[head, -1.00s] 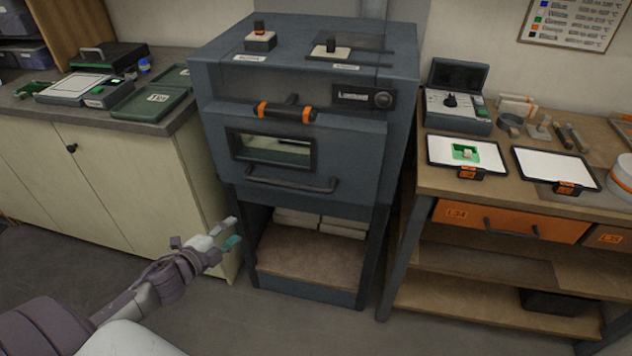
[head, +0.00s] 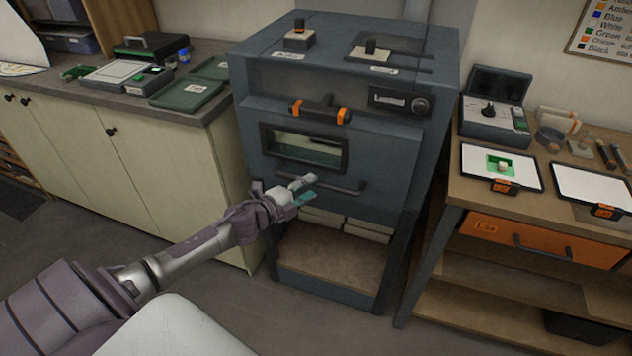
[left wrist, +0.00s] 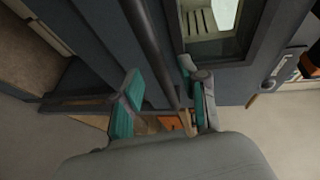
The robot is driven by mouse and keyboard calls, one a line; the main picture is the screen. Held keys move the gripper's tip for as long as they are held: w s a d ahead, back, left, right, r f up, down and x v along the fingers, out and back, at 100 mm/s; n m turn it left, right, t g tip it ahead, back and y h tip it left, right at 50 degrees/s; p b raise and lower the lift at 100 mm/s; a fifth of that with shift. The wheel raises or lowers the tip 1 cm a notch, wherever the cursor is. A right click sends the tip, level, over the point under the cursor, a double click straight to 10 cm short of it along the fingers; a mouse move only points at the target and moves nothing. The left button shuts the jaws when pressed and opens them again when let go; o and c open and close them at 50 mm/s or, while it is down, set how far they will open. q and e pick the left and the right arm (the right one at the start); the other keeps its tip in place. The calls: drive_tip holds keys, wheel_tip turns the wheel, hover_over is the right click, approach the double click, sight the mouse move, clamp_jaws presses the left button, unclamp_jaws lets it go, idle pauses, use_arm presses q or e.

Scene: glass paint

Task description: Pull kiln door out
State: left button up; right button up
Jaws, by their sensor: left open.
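The kiln door (head: 385,165) is a dark blue-grey front panel with a small window, and it is closed. Its long dark handle bar (head: 340,187) runs below the window. My left gripper (head: 306,189) is open at the left part of this bar. In the left wrist view, the handle bar (left wrist: 153,45) passes between the two teal-padded fingers of my left gripper (left wrist: 160,85). The fingers are apart and not closed on it. I cannot tell whether either finger touches the bar. My right gripper is not in view.
An orange-and-black latch handle (head: 320,110) sits above the window. An open shelf (head: 330,255) lies under the door. A cream cabinet (head: 185,170) stands left, and a wooden workbench (head: 470,190) stands right. The floor in front is clear.

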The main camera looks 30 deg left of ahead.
sight(313, 185)
use_arm(q)
drive_tip(key=shift+x, duration=1.75)
clamp_jaws()
